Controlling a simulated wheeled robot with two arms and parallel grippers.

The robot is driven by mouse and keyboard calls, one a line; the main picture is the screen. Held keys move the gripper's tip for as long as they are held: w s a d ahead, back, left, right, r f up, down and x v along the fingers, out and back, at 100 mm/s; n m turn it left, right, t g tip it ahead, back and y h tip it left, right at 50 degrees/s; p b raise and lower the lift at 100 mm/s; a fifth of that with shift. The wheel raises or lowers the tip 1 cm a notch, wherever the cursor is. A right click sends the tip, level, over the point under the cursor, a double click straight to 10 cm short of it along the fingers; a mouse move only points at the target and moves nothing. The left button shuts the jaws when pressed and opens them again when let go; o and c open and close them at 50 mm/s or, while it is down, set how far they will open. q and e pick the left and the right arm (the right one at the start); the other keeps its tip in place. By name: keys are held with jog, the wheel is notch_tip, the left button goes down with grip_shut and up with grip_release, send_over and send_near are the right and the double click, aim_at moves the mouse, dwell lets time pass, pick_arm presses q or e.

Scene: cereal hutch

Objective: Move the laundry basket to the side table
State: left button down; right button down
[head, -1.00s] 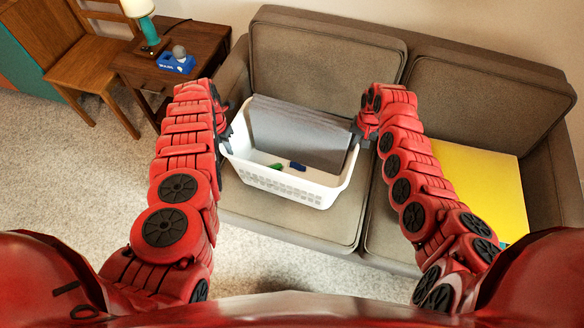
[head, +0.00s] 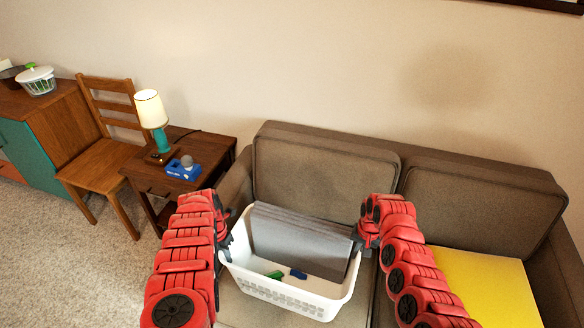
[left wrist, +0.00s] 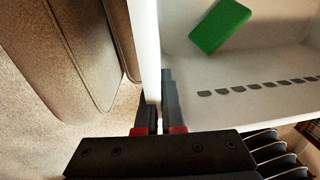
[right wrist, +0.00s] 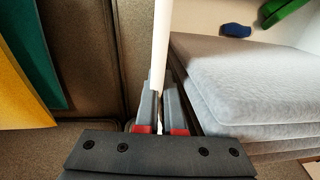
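The white laundry basket (head: 285,296) is on the left seat of the sofa, its openwork front wall facing me. It holds a grey folded stack (head: 298,243), a green block (head: 275,275) and a blue item (head: 298,274). My left gripper (head: 227,245) is at its left rim; in the left wrist view its fingers (left wrist: 160,105) straddle the white wall. My right gripper (head: 358,240) is at the right rim; in the right wrist view its fingers (right wrist: 160,108) close around that wall. The wooden side table (head: 205,150) stands left of the sofa.
On the side table are a lamp (head: 152,112) with a teal base, a blue tissue-like box (head: 182,168) and a small grey ball-like thing (head: 187,160). A wooden chair (head: 98,168) stands left of it. A yellow panel (head: 485,285) lies on the right seat. Carpet (head: 60,260) is open at left.

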notch_tip(320, 180, down, 4)
jog(key=b, duration=0.4)
jog(key=shift+f, duration=0.25)
jog(key=shift+d, duration=0.1)
